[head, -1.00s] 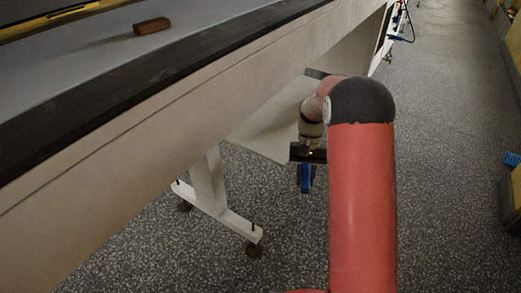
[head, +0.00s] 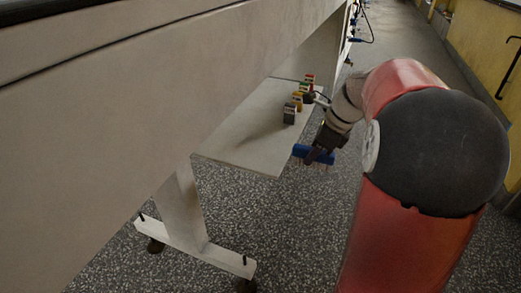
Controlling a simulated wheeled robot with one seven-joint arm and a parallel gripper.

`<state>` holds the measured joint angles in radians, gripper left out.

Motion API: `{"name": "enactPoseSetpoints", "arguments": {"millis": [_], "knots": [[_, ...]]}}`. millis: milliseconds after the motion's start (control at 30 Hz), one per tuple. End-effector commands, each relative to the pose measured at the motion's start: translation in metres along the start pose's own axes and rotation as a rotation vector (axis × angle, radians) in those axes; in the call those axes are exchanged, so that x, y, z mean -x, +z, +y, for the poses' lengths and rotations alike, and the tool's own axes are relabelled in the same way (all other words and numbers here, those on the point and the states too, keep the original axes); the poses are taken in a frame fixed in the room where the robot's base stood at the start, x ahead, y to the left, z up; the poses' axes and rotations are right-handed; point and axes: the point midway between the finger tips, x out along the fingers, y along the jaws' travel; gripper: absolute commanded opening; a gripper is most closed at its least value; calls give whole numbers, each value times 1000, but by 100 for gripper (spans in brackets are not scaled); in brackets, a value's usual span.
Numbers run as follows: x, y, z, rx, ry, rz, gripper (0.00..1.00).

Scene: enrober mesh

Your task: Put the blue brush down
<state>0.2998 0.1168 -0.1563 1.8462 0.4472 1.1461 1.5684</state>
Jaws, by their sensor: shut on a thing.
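The blue brush (head: 301,151) is in my gripper (head: 318,157), right of the middle of the head view. It has a blue body with pale bristles pointing down. My gripper is shut on it and holds it beside the front right corner of a low pale shelf (head: 240,135) under the machine. The brush appears against the speckled floor. I cannot tell its height relative to the shelf. My arm covers much of the right side of the view.
Several small boxes or blocks with coloured tops (head: 297,100) stand in a row on the shelf's right edge. The shelf's left part is bare. The machine's long pale side panel (head: 130,120) overhangs it. A wheeled leg (head: 190,215) stands in front.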

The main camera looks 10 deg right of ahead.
Motion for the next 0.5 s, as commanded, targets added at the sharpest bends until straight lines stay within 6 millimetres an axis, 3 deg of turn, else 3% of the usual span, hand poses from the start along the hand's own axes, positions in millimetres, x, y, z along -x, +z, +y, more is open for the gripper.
{"name": "enactPoseSetpoints", "arguments": {"millis": [100, 300, 500], "knots": [[-15, 32, 0, 8, 2, 1, 3], [-32, 74, 0, 7, 2, 0, 3], [-38, 90, 0, 3, 1, 1, 3]]}}
